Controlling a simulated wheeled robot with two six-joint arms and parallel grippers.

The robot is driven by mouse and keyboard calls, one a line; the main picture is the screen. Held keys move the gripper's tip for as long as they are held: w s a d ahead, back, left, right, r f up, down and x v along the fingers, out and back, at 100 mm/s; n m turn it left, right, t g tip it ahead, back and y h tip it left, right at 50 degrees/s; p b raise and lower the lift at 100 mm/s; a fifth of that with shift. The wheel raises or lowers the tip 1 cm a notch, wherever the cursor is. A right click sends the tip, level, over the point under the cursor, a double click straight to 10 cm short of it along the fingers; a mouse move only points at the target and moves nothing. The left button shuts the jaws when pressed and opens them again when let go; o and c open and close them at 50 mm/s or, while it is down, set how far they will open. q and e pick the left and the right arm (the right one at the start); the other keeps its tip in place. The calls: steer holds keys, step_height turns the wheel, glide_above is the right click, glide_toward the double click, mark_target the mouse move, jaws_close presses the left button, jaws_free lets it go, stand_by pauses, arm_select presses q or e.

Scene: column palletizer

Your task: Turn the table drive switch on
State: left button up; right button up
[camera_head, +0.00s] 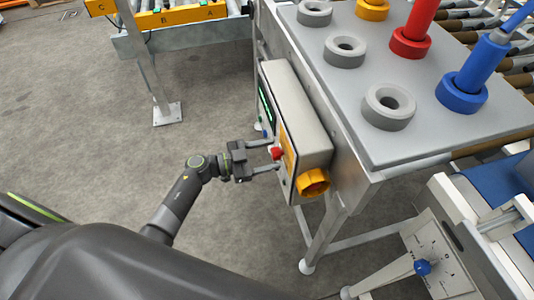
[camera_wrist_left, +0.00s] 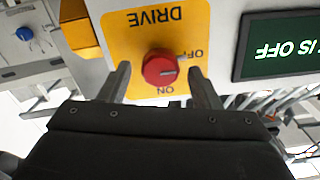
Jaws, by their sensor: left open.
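The red drive switch (camera_wrist_left: 158,67) is a round knob on a yellow plate (camera_wrist_left: 128,22) marked DRIVE, OFF and ON, upside down in the left wrist view. Its pale pointer line points right, toward the OFF side. In the head view the red knob (camera_head: 276,153) sits on the side of a grey control box (camera_head: 300,110). My left gripper (camera_wrist_left: 160,78) is open, one finger on each side of the knob, with gaps visible. It also shows in the head view (camera_head: 273,156), facing the box. My right gripper is not in view.
A dark display (camera_wrist_left: 280,46) beside the plate reads "IS OFF" in green. The grey table (camera_head: 350,80) bearing coloured rings and posts is right of the box. Open floor (camera_head: 90,130) lies left.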

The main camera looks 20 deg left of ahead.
arm_select(q)
steer(key=c, duration=1)
